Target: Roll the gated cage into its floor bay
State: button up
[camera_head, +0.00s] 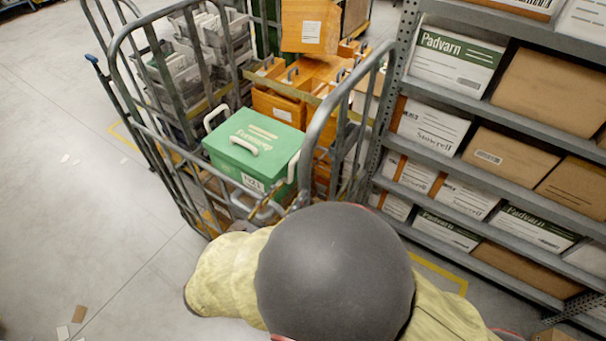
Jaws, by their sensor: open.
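The cage (139,127) is a grey tubular-steel roll cage, upright just ahead of me. A green lidded box (249,150) with white handles shows within its frame. A blue cap (92,59) sits on a rail at its left. A yellow-and-black striped piece (263,206) shows low at the near side; I cannot tell whether it is a gate latch. Yellow floor lines show left of the cage (122,139) and right of it (441,270); the cage hides much of any bay outline. My arm's dark dome and yellow sleeves cover the lower middle, and my gripper does not show.
A grey rack (470,170) with several cartons stands close on the right. Orange wooden drawers (277,105) and grey bins of papers (170,65) show through and behind the bars. The concrete floor (60,200) at left is open, with a few scraps (79,314).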

aim_at(301, 179)
jog(key=x, duration=0.7)
jog(key=shift+w+d, duration=0.25)
jog(key=shift+w, duration=0.05)
jog(key=c, duration=0.3)
grip_shut()
dwell(0.5)
